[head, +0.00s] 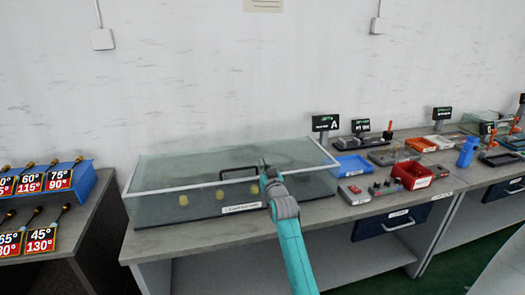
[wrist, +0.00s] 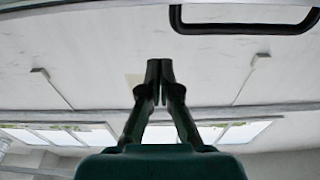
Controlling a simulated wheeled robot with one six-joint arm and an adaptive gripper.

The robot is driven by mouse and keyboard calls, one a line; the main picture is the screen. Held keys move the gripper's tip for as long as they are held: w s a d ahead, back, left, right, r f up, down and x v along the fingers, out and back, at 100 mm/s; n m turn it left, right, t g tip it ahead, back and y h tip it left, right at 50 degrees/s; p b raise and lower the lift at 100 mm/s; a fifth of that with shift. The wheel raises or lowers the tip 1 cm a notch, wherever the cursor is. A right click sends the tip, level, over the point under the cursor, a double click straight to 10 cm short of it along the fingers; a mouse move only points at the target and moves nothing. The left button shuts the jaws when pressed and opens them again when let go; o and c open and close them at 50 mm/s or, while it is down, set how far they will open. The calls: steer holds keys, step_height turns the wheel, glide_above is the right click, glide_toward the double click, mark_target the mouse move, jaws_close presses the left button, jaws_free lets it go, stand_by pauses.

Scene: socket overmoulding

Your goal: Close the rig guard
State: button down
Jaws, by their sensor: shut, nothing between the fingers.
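The rig guard (head: 165,172) is a clear box-like cover with a pale frame edge, on the grey bench in the head view. Its dark handle (head: 240,170) shows near the middle; part of it also shows at the top right of the wrist view (wrist: 245,28). I cannot tell for sure whether the guard is fully down. My gripper (head: 263,164) is shut and empty, just right of the handle in the head view. In the wrist view my gripper (wrist: 160,66) has its fingertips together, apart from the handle.
Several yellow pieces (head: 183,200) show through the clear guard. A blue rack (head: 90,184) with angle labels stands at left. The bench front edge is clear.

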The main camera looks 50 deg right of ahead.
step_height(320, 180, down, 8)
steer(key=shift+s+a, duration=0.25)
steer(key=shift+s, duration=0.1)
steer(key=shift+r, duration=0.1)
step_height(320, 180, up, 5)
steer(key=f+v, duration=0.1)
steer(key=v, duration=0.8)
steer(key=shift+f, duration=0.25)
steer(key=shift+s+a, duration=0.1)
steer(key=shift+s, duration=0.05)
